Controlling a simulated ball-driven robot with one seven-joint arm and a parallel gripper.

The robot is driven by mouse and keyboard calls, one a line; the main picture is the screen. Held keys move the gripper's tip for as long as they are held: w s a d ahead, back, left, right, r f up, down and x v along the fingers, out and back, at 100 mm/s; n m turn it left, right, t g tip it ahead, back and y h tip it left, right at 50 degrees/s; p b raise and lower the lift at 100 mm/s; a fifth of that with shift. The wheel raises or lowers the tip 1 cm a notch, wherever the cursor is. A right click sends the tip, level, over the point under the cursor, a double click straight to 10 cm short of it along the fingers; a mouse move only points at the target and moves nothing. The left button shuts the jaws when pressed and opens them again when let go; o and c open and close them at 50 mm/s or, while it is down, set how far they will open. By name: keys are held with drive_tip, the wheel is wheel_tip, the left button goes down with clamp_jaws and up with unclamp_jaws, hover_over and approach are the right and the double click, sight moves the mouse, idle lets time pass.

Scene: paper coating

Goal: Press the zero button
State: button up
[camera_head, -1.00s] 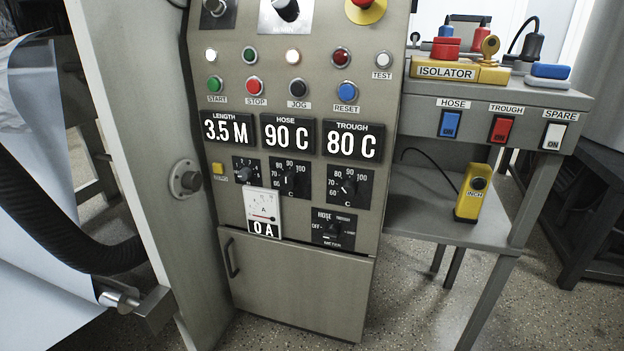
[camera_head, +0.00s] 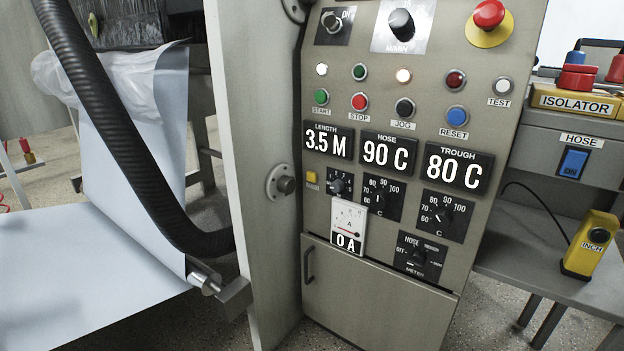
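Nothing covers the button. My gripper is not in view.
A black corrugated hose (camera_head: 130,130) hangs left of the panel, over white paper (camera_head: 90,270). A yellow inch pendant (camera_head: 590,245) stands on the right shelf.

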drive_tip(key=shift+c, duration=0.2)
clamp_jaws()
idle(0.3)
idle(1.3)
